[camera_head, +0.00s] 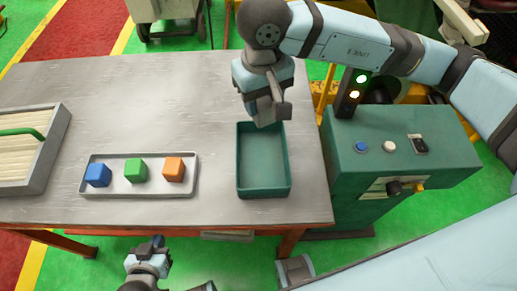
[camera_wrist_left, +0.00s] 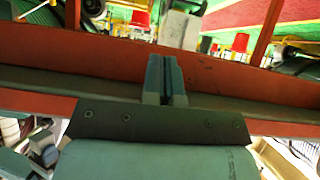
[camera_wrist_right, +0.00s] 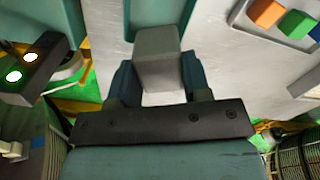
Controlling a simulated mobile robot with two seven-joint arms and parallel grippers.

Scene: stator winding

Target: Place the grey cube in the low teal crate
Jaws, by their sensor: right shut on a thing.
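The grey cube (camera_wrist_right: 158,62) is between the fingers of my right gripper (camera_wrist_right: 157,80) in the right wrist view. The right gripper is shut on it. In the head view my right gripper (camera_head: 268,118) hangs over the far end of the low teal crate (camera_head: 240,170), and I cannot clearly make out the cube there. The crate's visible floor is empty. Part of the crate shows behind the cube in the right wrist view. My left gripper (camera_head: 156,242) is below the table's front edge, away from the crate. Its fingers (camera_wrist_left: 166,78) are together and empty in the left wrist view.
A pale tray (camera_head: 108,161) left of the crate holds a blue cube (camera_head: 98,175), a green cube (camera_head: 136,170) and an orange cube (camera_head: 173,169). A green control cabinet (camera_head: 400,125) with a signal light stands right of the table.

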